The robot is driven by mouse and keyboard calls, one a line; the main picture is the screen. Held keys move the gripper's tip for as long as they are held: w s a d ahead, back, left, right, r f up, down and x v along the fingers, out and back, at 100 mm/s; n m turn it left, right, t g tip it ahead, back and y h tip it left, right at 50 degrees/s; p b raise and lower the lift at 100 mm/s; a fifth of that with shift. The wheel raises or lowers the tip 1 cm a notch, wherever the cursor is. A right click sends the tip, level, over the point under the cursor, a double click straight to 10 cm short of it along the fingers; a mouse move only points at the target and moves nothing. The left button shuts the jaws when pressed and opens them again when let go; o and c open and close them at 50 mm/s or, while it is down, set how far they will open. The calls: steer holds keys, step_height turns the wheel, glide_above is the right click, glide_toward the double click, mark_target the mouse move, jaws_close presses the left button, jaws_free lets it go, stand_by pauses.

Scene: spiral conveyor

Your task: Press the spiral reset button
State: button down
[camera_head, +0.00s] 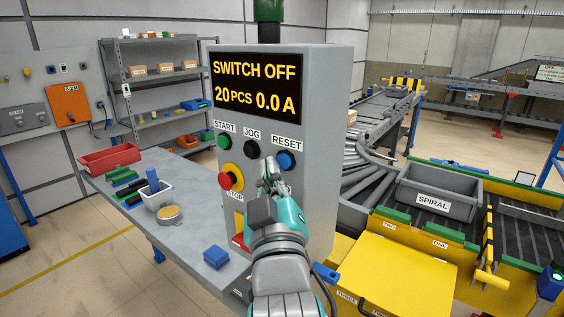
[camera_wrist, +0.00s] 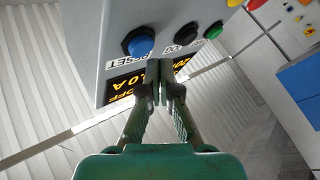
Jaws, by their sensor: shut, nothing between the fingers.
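The blue reset button (camera_head: 286,160) is on the front of a grey control box (camera_head: 320,120), under the RESET label. In the wrist view, which shows the panel upside down, the blue button (camera_wrist: 138,42) sits up and left of the fingertips. My gripper (camera_head: 269,168) is shut and empty. In the head view its tips are just left of and slightly below the blue button. In the wrist view my gripper (camera_wrist: 159,68) points at the panel between RESET and JOG. I cannot tell whether the tips touch the panel.
The black JOG button (camera_head: 252,149), green START button (camera_head: 224,142) and red stop button (camera_head: 227,180) are close by. The display (camera_head: 257,88) reads SWITCH OFF, 20 PCS, 0.0 A. A grey table (camera_head: 186,230) with small items is left; a yellow cover (camera_head: 405,270) is right.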

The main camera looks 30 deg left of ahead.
steer(key=shift+s+a, duration=0.2)
steer(key=shift+s, duration=2.3)
steer(key=shift+f, duration=0.1)
steer(key=w+d+f+m+h, duration=0.1)
steer(key=w+d+f+h, duration=0.1)
steer(key=d+f, duration=0.55)
steer(key=w+d+f+m+h, duration=0.15)
steer(key=d+f, duration=0.25)
steer(key=f, duration=0.7)
steer(key=s+d+f+m+h, duration=0.2)
steer(key=s+d+f+h, duration=0.15)
steer(key=d+f, duration=1.05)
steer(key=s+d+f+m+h, duration=0.2)
steer(key=s+d, duration=0.4)
steer(key=s, duration=0.3)
steer(key=s+d+f+m+g+h, duration=0.1)
steer(key=s+d+f+m+h, duration=0.1)
steer(key=s+d, duration=0.4)
steer(key=s+d+f+m+h, duration=0.2)
steer(key=s+d+f+m, duration=0.2)
steer(key=s, duration=0.9)
steer(key=d+f, duration=0.1)
steer(key=d, duration=0.2)
steer(key=shift+s+m+g, duration=0.2)
steer(key=shift+m+g, duration=0.15)
steer(key=shift+g, duration=0.05)
